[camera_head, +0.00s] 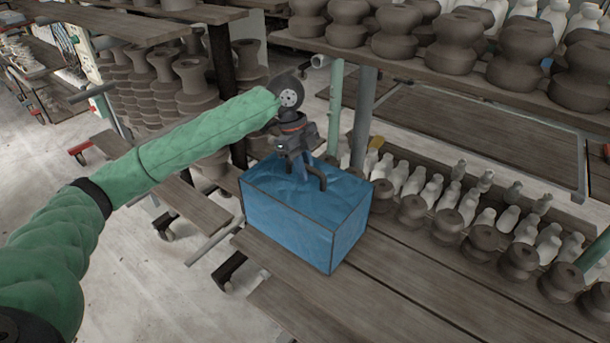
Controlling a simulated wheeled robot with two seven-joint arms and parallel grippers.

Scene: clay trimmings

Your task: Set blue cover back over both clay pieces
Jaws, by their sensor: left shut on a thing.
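The blue cover (288,231) is a box-shaped cover with dark edges and a dark handle (317,176) on top. It stands upright at the left end of the wooden bench. My left gripper (299,174) comes down from above onto the cover's top and is shut on the handle. The clay pieces are not visible; whether they are under the cover cannot be told. Whether the cover's lower edge touches the bench all round is hard to tell. My right gripper is not in view.
The wooden bench (400,287) is clear in front and right of the cover. Rows of grey and white clay vessels (447,222) stand behind it to the right. An upper shelf (420,75) with dark pots overhangs the back. Posts (362,118) rise behind the cover.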

